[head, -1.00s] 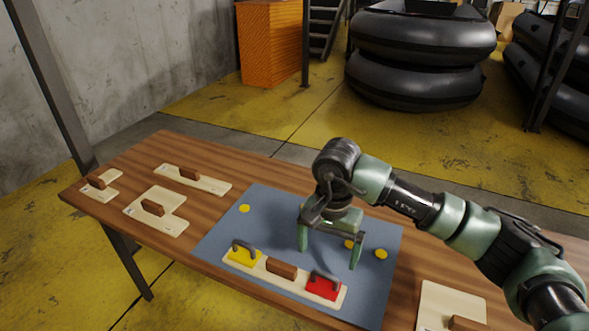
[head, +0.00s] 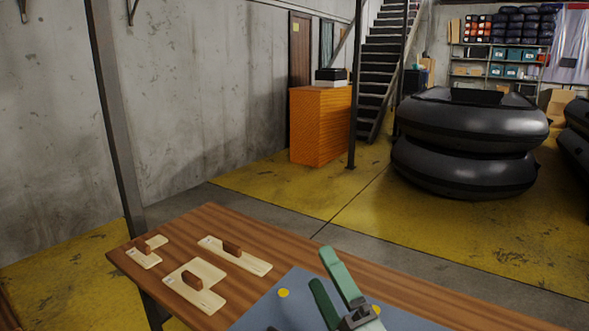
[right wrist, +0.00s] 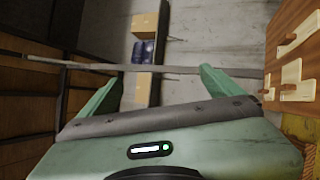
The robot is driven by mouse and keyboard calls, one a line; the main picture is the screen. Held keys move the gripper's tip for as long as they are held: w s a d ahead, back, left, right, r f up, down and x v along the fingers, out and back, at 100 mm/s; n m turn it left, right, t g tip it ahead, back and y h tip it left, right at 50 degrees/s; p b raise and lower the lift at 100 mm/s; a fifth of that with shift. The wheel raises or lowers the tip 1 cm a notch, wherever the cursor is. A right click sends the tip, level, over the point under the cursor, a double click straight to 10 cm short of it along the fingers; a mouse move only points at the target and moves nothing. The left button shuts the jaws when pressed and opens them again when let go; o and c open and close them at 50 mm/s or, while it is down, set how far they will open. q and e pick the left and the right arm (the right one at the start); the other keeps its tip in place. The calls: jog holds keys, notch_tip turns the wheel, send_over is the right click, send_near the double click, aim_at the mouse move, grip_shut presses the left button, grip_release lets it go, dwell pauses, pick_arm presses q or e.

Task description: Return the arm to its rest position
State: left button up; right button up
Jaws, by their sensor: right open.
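My right gripper (head: 324,272) is in the lower middle of the head view, over the blue mat (head: 265,318), with its green fingers pointing up and left. Its fingers are apart and hold nothing; they also show in the right wrist view (right wrist: 160,84). The rest of my right arm is mostly cut off by the bottom edge. My left gripper is not in view. A yellow dot (head: 283,293) shows on the mat. The board with the yellow and red pieces is out of the head view.
The wooden table (head: 185,233) carries three pale boards with brown grips: a small one (head: 147,258), a notched one (head: 212,298) and a long one (head: 255,265). Behind are an orange cabinet (head: 320,125), a post and stacked black boats (head: 470,170). Floor behind the table is free.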

jog(key=s+d+f+m+g+h, duration=0.3)
jog(key=d+f+m+g+h, duration=0.15)
jog(key=d+f+m, duration=0.5)
jog(key=s+d+f+m+g+h, duration=0.35)
jog(key=f+m+h, duration=0.3)
jog(key=f, duration=0.55)
jog(key=s+d+f+m+g+y, duration=0.1)
jog(key=s+f+m+g, duration=0.2)
jog(key=s+f+g, duration=0.5)
jog(key=s+d+f+m+g, duration=0.1)
jog(key=s+f+m, duration=0.25)
jog(key=s, duration=0.85)
notch_tip(320, 180, down, 27)
jog(key=s+g, duration=0.1)
jog(key=s+d+f+g, duration=0.1)
jog(key=s+d+f, duration=0.2)
jog(key=s+f, duration=1.2)
jog(key=shift+s+n, duration=0.4)
jog(key=shift+n, duration=0.05)
